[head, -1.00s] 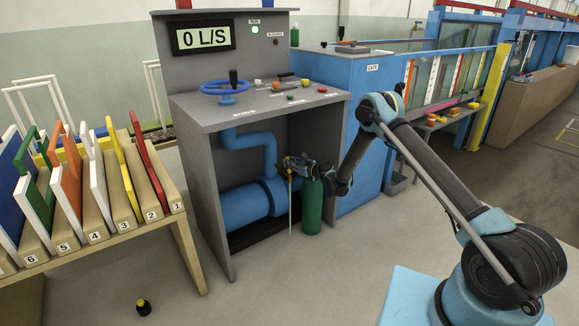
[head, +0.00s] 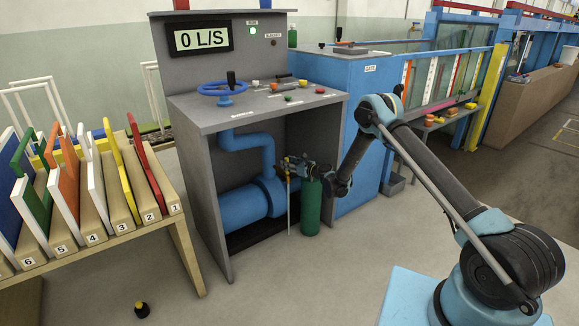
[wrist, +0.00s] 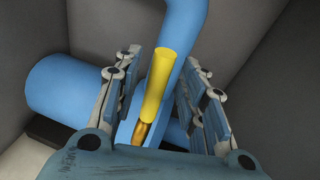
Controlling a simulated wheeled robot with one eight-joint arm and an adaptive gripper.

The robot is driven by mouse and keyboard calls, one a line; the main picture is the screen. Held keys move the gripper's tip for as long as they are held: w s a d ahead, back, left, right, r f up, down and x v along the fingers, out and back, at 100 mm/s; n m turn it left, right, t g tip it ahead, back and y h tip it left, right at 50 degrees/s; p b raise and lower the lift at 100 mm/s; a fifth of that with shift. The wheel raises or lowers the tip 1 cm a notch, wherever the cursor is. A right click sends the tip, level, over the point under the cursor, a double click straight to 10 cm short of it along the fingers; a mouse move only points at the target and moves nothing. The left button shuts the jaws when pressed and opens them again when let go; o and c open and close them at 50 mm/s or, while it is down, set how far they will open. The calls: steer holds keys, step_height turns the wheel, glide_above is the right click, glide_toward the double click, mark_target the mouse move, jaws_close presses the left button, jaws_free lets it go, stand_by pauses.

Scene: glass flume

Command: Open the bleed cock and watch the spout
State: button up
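The bleed cock shows in the wrist view as a yellow lever (wrist: 158,85) on a brass stem (wrist: 140,132), in front of blue pipework. My gripper (wrist: 162,68) is open, with one finger pad on each side of the lever. A gap shows on both sides, so I see no grip on it. In the head view my gripper (head: 288,165) is inside the console's open front, beside the blue pump body (head: 243,205). It mostly hides the cock there. A thin pale upright tube (head: 289,210) hangs below it; I cannot tell whether it is the spout. No water shows.
A green cylinder (head: 310,208) stands just right of the tube, under my wrist. The grey console (head: 212,190) walls the space in. Its display (head: 201,38) reads 0 L/S. A rack of coloured boards (head: 120,220) stands left.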

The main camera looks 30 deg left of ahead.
steer(key=v, duration=1.2)
steer(key=shift+w, duration=0.1)
